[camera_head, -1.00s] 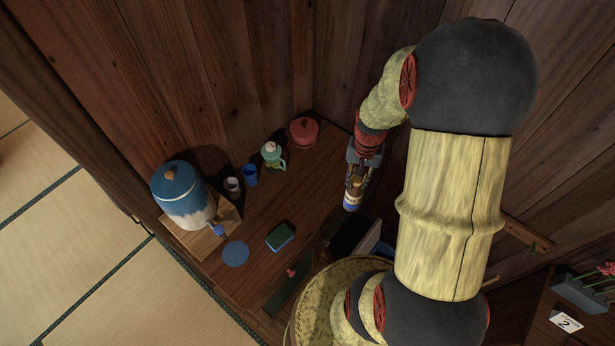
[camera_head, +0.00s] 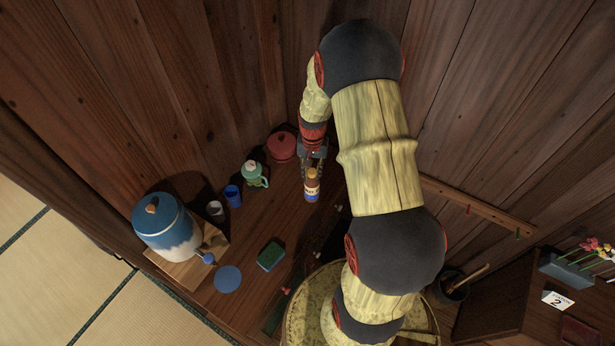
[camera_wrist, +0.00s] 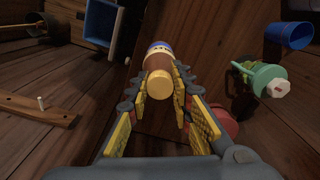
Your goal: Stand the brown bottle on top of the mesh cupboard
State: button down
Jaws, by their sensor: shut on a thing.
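The brown bottle (camera_head: 312,184) has a blue-and-white label and a tan cap. My gripper (camera_head: 311,172) is shut on it at the cap end. In the wrist view the bottle (camera_wrist: 158,58) sits between the fingertips (camera_wrist: 160,84), its cap toward the camera. In the head view it appears over the dark wooden counter (camera_head: 255,225), near the corner; I cannot tell if its base touches the wood. No mesh side shows, so I cannot tell which piece is the mesh cupboard.
A red lidded pot (camera_head: 281,147), a green kettle-like pot (camera_head: 253,175), a blue cup (camera_head: 233,196), a grey cup (camera_head: 215,208) and a blue-white dispenser (camera_head: 163,225) stand left of the bottle. A green sponge (camera_head: 270,256) and blue disc (camera_head: 228,279) lie nearer. A peg rail (camera_head: 478,208) is on the right wall.

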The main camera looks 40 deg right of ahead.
jog(key=w+f, duration=0.2)
jog(key=f, duration=0.1)
jog(key=shift+w+d, duration=0.2)
jog(key=shift+w, duration=0.15)
jog(key=shift+w+f, duration=0.1)
jog(key=shift+f, duration=1.55)
jog(key=shift+f, duration=0.1)
jog(key=c, duration=1.6)
grip_release()
